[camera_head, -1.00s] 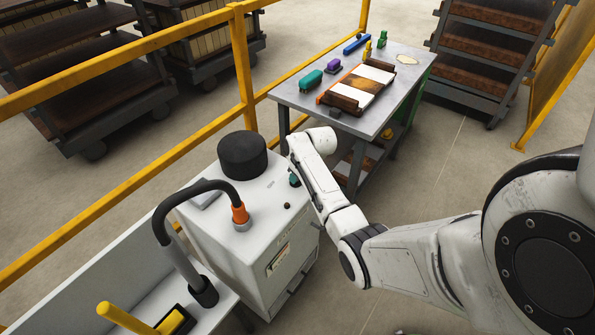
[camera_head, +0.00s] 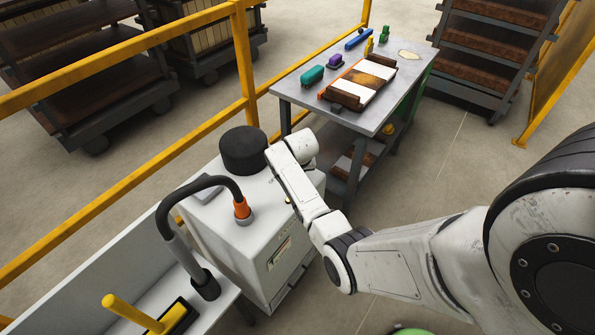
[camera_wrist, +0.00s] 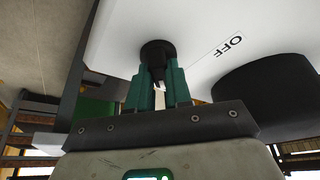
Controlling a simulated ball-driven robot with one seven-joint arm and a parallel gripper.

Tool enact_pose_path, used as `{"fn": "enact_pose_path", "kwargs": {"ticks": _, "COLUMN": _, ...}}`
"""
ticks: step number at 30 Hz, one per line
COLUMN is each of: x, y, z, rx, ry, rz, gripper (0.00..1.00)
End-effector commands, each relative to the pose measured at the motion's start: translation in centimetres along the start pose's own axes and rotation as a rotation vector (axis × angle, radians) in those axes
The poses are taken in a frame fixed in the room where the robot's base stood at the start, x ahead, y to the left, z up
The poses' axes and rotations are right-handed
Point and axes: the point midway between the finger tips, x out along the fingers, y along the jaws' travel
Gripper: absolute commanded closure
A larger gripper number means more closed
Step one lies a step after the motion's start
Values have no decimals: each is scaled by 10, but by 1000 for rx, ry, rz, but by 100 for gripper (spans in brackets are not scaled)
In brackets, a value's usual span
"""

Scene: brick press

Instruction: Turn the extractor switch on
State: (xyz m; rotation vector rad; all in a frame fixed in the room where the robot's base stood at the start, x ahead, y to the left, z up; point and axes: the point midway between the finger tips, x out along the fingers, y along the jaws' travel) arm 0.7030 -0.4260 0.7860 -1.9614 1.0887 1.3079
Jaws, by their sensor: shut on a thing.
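The extractor is a white cabinet (camera_head: 215,230) with a black cylinder (camera_head: 243,150) on top, standing left of my arm in the head view. In the wrist view its white face (camera_wrist: 205,30) carries the label "OFF" (camera_wrist: 229,46). Beside the label is a black round switch (camera_wrist: 157,47) with a short lever. My gripper (camera_wrist: 158,80) has green fingers, one on each side of the lever, and is shut on it. The switch looks turned away from the label, but its exact setting cannot be told. In the head view my wrist hides the fingers and the switch.
A grey table (camera_head: 285,92) with a brick mould and small coloured items stands beyond. Open floor lies to the right.

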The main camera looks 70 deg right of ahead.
Motion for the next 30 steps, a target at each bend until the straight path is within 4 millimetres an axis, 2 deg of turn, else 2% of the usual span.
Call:
{"fn": "enact_pose_path", "kwargs": {"ticks": 16, "x": 3, "y": 0, "z": 4, "rx": 24, "ry": -8, "rz": 9, "gripper": 100}}
{"fn": "enact_pose_path", "kwargs": {"ticks": 17, "x": 3, "y": 0, "z": 4, "rx": 24, "ry": -8, "rz": 9, "gripper": 79}}
{"fn": "enact_pose_path", "kwargs": {"ticks": 21, "x": 2, "y": 0, "z": 4, "rx": 23, "ry": -8, "rz": 9, "gripper": 66}}
{"fn": "enact_pose_path", "kwargs": {"ticks": 24, "x": 2, "y": 1, "z": 3, "rx": 23, "ry": -7, "rz": 10, "gripper": 56}}
{"fn": "enact_pose_path", "kwargs": {"ticks": 30, "x": 1, "y": 0, "z": 2, "rx": 22, "ry": -5, "rz": 9, "gripper": 55}}
